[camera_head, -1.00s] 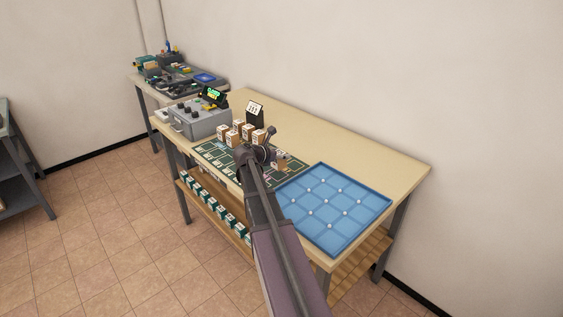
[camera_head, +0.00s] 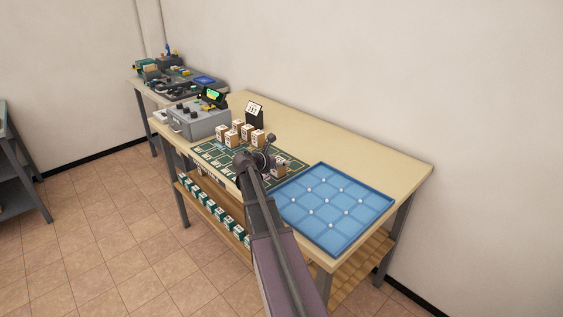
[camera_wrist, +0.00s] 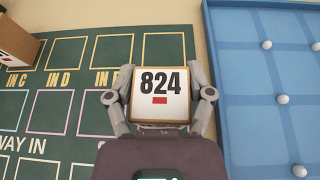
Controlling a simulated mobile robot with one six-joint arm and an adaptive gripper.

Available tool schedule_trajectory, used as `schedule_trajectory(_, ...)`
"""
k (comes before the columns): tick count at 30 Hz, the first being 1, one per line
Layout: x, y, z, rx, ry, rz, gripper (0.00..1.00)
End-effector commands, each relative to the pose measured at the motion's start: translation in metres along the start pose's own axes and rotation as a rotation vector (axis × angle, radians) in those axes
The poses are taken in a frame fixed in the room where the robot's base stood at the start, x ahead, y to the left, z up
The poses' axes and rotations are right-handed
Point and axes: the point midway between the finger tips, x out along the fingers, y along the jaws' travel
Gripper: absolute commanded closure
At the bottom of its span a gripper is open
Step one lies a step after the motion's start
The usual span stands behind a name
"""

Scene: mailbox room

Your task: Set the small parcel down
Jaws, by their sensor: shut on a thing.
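The small parcel (camera_wrist: 160,95) is a box with a white top marked 824 and a small red bar. My gripper (camera_wrist: 159,82) is shut on it, with one finger on its left side and one on its right.
Several other small boxes (camera_head: 257,137) stand at the mat's far side, near a black sign (camera_head: 255,115) and a grey machine (camera_head: 199,122). The blue tray holds only small white knobs. The tan table (camera_head: 345,150) is clear behind the tray.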

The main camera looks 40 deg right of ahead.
Motion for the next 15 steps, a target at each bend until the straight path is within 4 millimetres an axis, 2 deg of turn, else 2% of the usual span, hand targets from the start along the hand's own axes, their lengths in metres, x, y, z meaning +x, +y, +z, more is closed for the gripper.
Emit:
schedule_trajectory(3,0.0010,0.0001,-0.0027,0.000,0.000,0.000,0.85)
schedule_trajectory(4,0.0006,0.0001,-0.0017,0.000,0.000,0.000,0.24)
schedule_trajectory(6,0.0005,0.0001,-0.0015,0.000,0.000,0.000,0.03)
schedule_trajectory(7,0.0004,0.0002,-0.0015,0.000,0.000,0.000,0.00)
schedule_trajectory(15,0.0004,0.0002,-0.0015,0.000,0.000,0.000,0.00)
